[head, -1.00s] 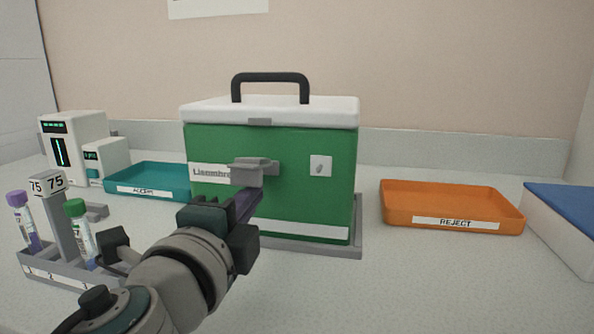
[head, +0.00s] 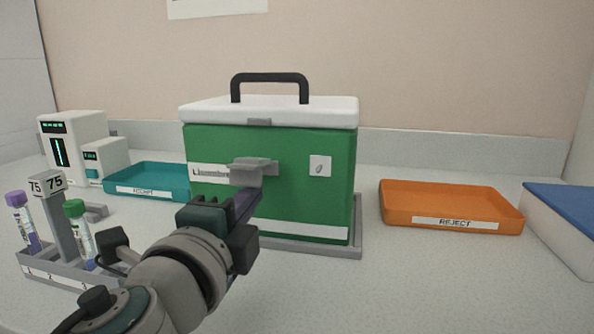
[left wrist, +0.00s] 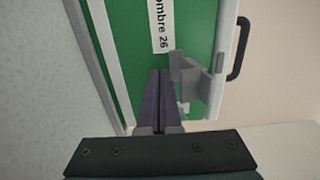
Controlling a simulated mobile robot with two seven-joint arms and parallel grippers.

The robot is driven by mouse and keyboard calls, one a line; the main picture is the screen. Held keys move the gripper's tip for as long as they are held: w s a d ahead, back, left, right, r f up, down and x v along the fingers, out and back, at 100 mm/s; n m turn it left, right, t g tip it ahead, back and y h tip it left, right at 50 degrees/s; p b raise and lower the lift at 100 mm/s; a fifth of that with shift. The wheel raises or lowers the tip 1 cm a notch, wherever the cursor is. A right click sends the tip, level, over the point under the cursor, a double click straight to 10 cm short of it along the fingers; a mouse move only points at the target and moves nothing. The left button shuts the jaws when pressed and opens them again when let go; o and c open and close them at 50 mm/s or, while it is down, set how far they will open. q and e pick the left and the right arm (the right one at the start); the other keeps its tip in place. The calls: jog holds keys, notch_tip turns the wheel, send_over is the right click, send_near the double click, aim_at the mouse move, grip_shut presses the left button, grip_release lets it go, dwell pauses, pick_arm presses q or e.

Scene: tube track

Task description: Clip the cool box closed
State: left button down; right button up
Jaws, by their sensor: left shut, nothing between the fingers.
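The cool box (head: 280,185) has a green body, a white lid (head: 320,112) and a black handle. Its lid is down. A grey clip (head: 253,170) sticks out from the front, below a small grey catch (head: 259,122) on the lid's front edge, and the two look apart. My left gripper (head: 250,197) is shut and empty, its fingertips just below the clip. In the left wrist view the clip (left wrist: 195,75) lies right beside the dark fingertips (left wrist: 160,74); I cannot tell whether they touch. My right gripper is not in view.
The box stands in a grey base tray (head: 335,250). A teal tray (head: 147,180) is behind left, an orange REJECT tray (head: 450,207) to the right. A tube rack (head: 60,270) stands near my left arm. A blue-topped white block (head: 565,220) is at far right.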

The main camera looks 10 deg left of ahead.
aim_at(244, 169)
pick_arm(q)
jog(key=shift+r, duration=0.15)
jog(key=shift+r+p, duration=1.45)
jog(key=shift+r, duration=0.1)
jog(key=shift+s+r+p, duration=0.1)
jog(key=shift+r+p, duration=0.45)
jog(key=shift+p, duration=0.05)
jog(key=shift+f, duration=0.1)
jog(key=s, duration=0.9)
jog(key=shift+a, duration=0.15)
